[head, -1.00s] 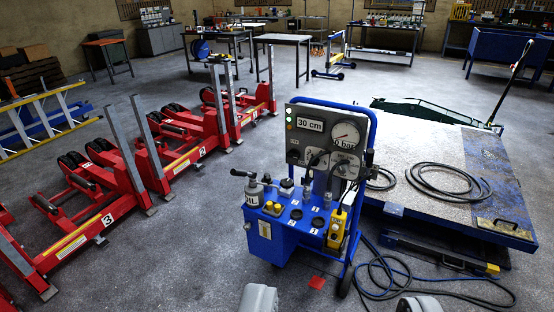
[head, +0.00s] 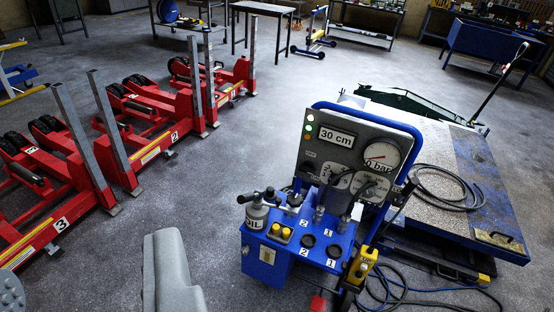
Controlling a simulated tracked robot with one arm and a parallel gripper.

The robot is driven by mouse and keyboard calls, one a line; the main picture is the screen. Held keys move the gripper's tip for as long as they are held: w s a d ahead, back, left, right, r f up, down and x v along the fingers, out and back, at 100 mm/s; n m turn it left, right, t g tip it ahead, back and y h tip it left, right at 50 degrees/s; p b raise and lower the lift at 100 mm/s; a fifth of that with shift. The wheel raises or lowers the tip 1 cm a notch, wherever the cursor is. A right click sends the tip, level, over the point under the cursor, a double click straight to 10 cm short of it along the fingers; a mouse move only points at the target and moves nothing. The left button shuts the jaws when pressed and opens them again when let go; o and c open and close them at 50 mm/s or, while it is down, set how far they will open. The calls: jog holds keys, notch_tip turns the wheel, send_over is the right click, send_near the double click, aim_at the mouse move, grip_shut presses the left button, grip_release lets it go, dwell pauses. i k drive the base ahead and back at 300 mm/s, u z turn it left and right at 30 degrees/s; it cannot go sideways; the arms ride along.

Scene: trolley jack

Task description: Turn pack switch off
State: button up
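The blue hydraulic pack (head: 268,262) stands right of centre in the head view. Its grey panel (head: 345,150) shows a "30 cm" display (head: 337,137) and a round gauge (head: 382,156) reading about 0 bar. Small lamps (head: 308,127) sit at the panel's left edge, at least one lit green. A dark control (head: 311,153) below them may be the switch; its position is too small to read. My gripper (head: 88,270) shows at the lower left as two grey fingers wide apart, with only floor between them. It is left of the pack and not touching it.
An oil can (head: 257,213) and a yellow pendant (head: 362,265) are on the pack. Hoses (head: 395,290) lie on the floor to its right. A platform (head: 440,150) stands behind right. Red numbered lifts (head: 150,140) line the left. Floor between is clear.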

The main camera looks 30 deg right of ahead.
aim_at(307, 167)
jog(key=z, duration=0.3)
jog(key=i, duration=1.05)
jog(key=z, duration=0.65)
